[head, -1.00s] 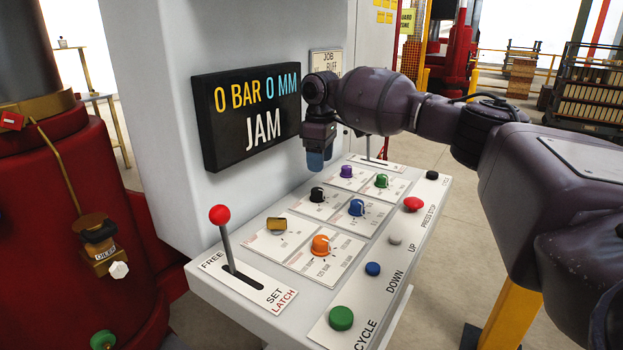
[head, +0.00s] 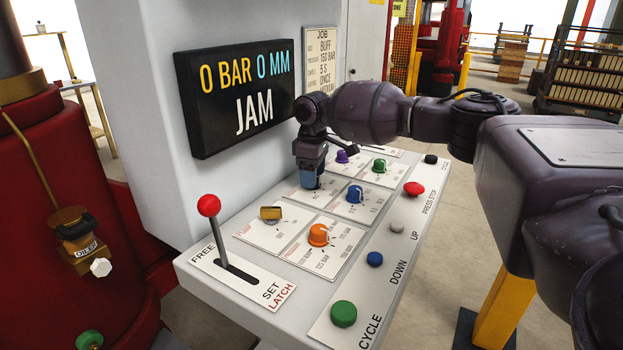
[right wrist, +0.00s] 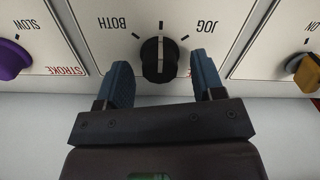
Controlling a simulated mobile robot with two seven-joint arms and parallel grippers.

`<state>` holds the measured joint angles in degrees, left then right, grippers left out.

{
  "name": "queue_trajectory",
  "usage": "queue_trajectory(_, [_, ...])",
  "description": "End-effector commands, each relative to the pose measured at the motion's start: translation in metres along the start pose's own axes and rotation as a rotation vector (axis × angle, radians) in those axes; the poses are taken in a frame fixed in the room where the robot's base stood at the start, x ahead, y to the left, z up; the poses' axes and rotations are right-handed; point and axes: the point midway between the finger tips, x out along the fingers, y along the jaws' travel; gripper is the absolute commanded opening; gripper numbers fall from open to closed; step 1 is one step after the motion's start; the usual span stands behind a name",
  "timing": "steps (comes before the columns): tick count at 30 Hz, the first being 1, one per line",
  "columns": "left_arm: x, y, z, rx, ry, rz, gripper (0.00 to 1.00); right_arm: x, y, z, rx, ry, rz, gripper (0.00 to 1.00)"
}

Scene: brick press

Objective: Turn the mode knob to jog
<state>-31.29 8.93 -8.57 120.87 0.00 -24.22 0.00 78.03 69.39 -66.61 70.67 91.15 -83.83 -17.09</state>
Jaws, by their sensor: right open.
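The black knob (right wrist: 158,60) sits on a white plate (right wrist: 105,48) with the words BOTH and JOG. Its white pointer line aims at the middle tick, between the two words. My right gripper (right wrist: 164,72) is open, with one blue finger on each side of the knob and a gap to each. In the head view my right gripper (head: 309,178) is low over the panel and hides the black knob. My left gripper is not in view.
Close by are a purple knob (head: 343,156), a blue knob (head: 355,194), an orange knob (head: 318,235) and a yellow knob (head: 270,213). A red-tipped lever (head: 208,206) stands front left. Buttons, including a red one (head: 413,188), line the right edge. The display (head: 240,95) reads JAM.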

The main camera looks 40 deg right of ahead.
Motion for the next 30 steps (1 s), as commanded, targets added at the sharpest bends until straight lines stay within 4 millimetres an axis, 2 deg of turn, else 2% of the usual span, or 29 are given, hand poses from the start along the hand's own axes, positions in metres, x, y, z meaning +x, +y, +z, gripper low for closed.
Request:
queue_trajectory(5, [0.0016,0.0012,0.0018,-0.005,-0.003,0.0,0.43,0.0106,0.0,0.0003,0.0,-0.001,0.0,0.62])
queue_trajectory(14, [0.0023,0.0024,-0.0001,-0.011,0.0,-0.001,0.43,0.0111,0.0,0.0003,0.0,0.0,0.001,0.62])
queue_trajectory(21, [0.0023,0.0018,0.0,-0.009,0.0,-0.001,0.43,0.0111,0.0,0.0003,0.0,0.0,0.0,0.25])
queue_trajectory(24, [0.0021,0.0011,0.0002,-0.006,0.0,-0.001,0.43,0.0112,0.0,0.0003,0.0,0.0,0.0,0.13])
queue_trajectory(30, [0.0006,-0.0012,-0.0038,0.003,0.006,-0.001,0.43,0.0095,-0.0004,0.0002,0.01,0.002,0.0,0.13])
